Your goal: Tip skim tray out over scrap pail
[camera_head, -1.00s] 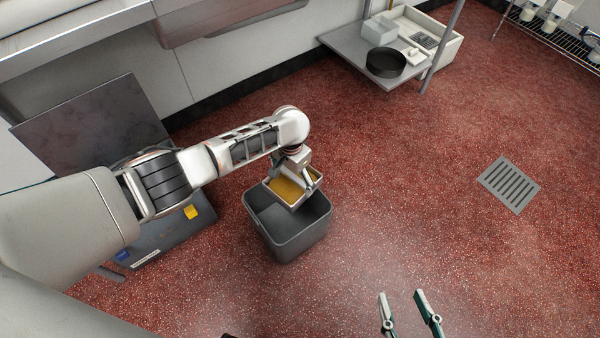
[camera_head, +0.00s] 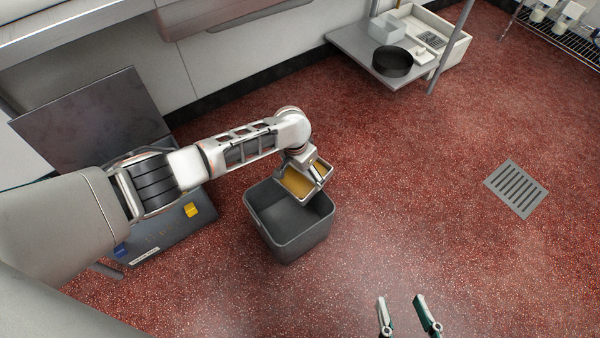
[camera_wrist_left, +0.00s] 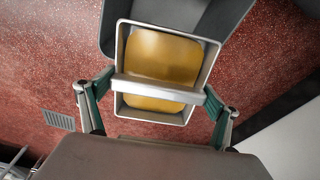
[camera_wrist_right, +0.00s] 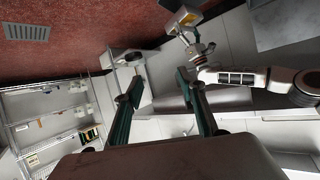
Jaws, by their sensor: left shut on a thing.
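The skim tray (camera_head: 321,185) is a small pale metal tray with a yellow-brown layer (camera_head: 297,183) in it. My left gripper (camera_wrist_left: 160,84) is shut on the tray, with its fingers at either end of a pale bar across it. In the head view the tray overlaps the far right rim of the scrap pail (camera_head: 300,243), a dark grey open bin on the floor. The tray looks slanted; how steeply I cannot tell. The pail's visible inside looks empty. My right gripper (camera_head: 408,315) is open and empty, to the right of the pail and nearer me.
A grey panel (camera_head: 90,120) and a dark box with a yellow label (camera_head: 190,210) stand left of the pail. A low shelf (camera_head: 350,45) at the back holds a round black pan (camera_head: 392,62). A floor drain (camera_head: 516,188) lies right; the red floor between is clear.

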